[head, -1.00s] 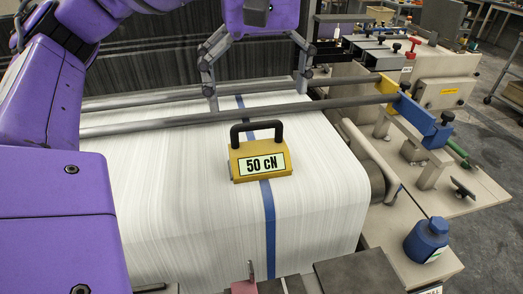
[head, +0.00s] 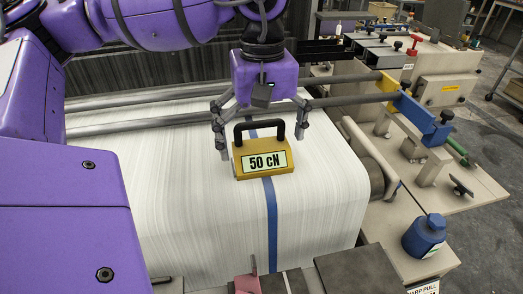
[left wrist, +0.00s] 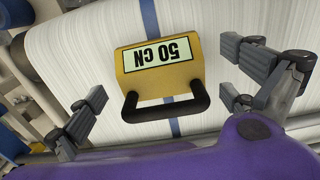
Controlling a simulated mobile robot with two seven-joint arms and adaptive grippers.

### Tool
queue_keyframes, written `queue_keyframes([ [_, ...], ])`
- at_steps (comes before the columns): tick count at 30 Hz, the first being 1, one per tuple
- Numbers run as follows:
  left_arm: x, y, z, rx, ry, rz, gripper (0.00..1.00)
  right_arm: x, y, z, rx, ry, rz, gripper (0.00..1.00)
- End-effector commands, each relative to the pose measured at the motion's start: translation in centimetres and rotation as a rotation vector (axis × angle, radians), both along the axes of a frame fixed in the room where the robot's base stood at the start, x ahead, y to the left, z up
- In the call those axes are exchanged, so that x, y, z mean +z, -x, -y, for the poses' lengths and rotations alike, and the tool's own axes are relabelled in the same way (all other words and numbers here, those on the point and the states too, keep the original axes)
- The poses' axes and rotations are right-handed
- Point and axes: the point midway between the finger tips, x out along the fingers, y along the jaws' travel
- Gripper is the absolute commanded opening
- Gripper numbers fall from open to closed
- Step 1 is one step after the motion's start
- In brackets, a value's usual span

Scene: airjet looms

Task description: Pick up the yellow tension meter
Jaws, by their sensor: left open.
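The yellow tension meter (head: 263,162) has a black handle on top and a display reading "50 cN". It sits on the white cloth over the blue stripe. It also shows in the left wrist view (left wrist: 160,67), upside down. My left gripper (head: 262,146) is open and empty, with its fingers on either side of the meter's handle in the head view. In the left wrist view the fingers (left wrist: 152,125) stand wide apart, left and right of the handle, not touching it. My right gripper is not in view.
Grey bars (head: 350,101) cross the white cloth (head: 190,220) behind the meter. A blue bottle (head: 424,237) stands on the machine's bench at the right. A red-handled part (head: 414,42) and a blue bracket (head: 416,119) are at the right back. The cloth around the meter is clear.

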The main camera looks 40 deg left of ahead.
Motion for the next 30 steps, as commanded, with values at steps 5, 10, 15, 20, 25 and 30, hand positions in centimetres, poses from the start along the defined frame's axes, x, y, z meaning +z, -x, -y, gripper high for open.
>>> queue_keyframes([
  [5,-2.4,-0.1,-0.2,0.001,-0.001,-0.001,1.0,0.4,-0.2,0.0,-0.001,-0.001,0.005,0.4],
  [10,-3.0,-0.2,-0.2,0.002,0.001,0.002,1.0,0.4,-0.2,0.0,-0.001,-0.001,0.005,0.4],
  [15,-3.0,-0.2,-0.1,0.002,0.001,0.002,0.96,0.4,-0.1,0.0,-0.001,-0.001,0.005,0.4],
  [20,-3.0,-0.2,-0.1,0.002,0.001,0.002,0.75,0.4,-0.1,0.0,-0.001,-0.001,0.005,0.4],
  [25,-3.0,-0.2,-0.1,0.001,0.001,0.002,0.53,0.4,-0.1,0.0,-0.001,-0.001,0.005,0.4],
  [30,-2.9,-0.2,-0.1,0.002,0.002,0.002,0.4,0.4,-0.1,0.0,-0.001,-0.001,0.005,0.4],
])
